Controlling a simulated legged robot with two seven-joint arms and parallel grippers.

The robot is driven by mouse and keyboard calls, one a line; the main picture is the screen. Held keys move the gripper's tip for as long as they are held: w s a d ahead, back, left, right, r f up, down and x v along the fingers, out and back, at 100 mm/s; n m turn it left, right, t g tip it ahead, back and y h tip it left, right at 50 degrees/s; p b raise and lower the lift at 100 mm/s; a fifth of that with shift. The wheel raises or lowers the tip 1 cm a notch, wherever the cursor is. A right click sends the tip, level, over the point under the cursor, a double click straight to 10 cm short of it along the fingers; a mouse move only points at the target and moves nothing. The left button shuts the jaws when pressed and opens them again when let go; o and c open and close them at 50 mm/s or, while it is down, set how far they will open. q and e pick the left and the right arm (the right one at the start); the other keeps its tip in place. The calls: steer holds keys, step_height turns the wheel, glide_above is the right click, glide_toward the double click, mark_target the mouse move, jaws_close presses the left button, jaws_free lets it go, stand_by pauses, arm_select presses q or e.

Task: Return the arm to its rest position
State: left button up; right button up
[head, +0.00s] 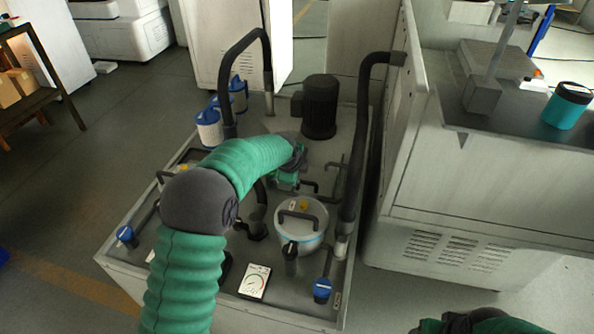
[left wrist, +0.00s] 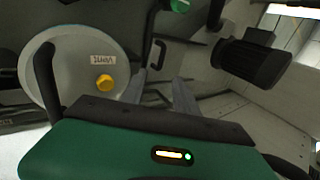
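My left arm, in a green ribbed sleeve, reaches up from the bottom left of the head view over the machine's top. Its gripper (head: 288,176) is above the deck, between the black motor and the round lidded pot; its fingertips are hard to make out there. In the left wrist view two grey fingers of the left gripper (left wrist: 158,88) stand apart with nothing held between them. Part of my right arm shows at the bottom right edge of the head view; its gripper is out of sight.
The round pot (head: 288,237) has a black handle and yellow cap. A black motor (head: 320,108), black hoses (head: 368,135) and blue-capped valves (head: 322,290) stand on the deck. A tall machine wall (head: 405,130) rises at right. Open floor (head: 70,215) lies left.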

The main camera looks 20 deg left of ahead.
arm_select(q)
steer(key=shift+s+r, duration=0.1)
stand_by(0.3)
steer(key=s+r+n+g+p, duration=0.1)
steer(key=s+n+p, duration=0.3)
steer(key=s, duration=0.7)
steer(key=s+d+r+n+g+p, duration=0.1)
steer(key=s+r+n+p, duration=0.3)
steer(key=s+n, duration=0.3)
steer(key=s+r+n+g+p, duration=0.2)
steer(key=s+n+p, duration=0.2)
steer(key=s, duration=1.3)
steer(key=shift+s+d+r+n, duration=0.15)
steer(key=shift+d+r+n, duration=0.2)
steer(key=shift+n, duration=0.85)
steer(key=shift+d, duration=0.1)
